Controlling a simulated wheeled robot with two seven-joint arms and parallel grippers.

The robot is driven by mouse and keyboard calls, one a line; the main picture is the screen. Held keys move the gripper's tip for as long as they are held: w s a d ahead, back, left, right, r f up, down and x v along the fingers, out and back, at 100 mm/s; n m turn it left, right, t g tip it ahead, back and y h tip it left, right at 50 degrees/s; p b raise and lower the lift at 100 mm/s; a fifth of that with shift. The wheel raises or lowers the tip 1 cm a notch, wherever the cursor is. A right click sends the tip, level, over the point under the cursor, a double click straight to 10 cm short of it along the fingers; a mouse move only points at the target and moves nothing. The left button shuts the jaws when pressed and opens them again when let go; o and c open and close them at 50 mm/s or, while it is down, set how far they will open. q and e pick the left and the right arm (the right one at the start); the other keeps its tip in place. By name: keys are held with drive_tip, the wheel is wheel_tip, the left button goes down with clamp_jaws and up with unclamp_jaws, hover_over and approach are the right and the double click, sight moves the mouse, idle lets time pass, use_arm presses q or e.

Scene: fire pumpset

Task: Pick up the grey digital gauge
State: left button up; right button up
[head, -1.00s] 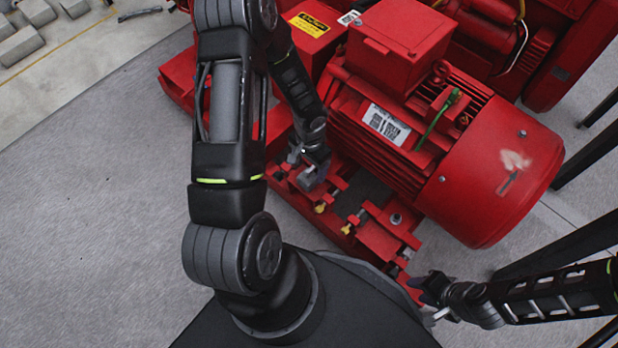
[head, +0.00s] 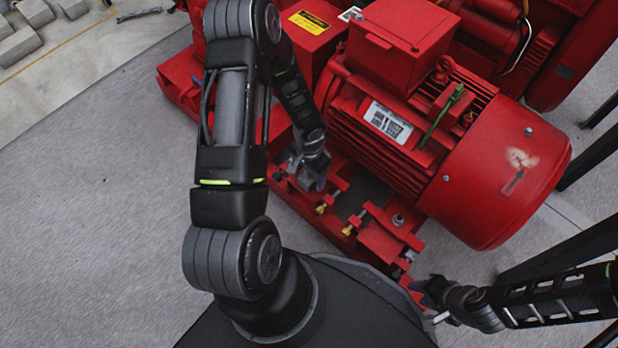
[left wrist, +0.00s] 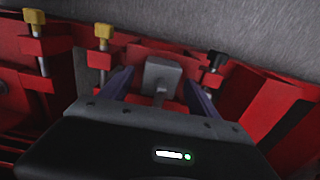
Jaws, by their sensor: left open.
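The grey digital gauge (left wrist: 162,76) shows in the left wrist view as a small grey block on a short stem, against the red base frame. My left gripper (left wrist: 160,92) is open, with one dark finger on each side of the gauge. I cannot tell whether either finger touches it. In the head view my left gripper (head: 312,181) is low over the red frame, and the gauge is hard to separate from it. My right gripper (head: 430,298) is at the lower right of the head view, apart from the gauge; its jaw opening is unclear.
The red motor (head: 440,140) stands right of my left gripper. Yellow-headed bolts (left wrist: 103,32) and a black-headed bolt (left wrist: 217,58) rise from the frame close to the gauge. Grey floor (head: 100,200) is clear on the left.

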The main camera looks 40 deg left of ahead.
use_arm(q)
clamp_jaws()
idle(0.8)
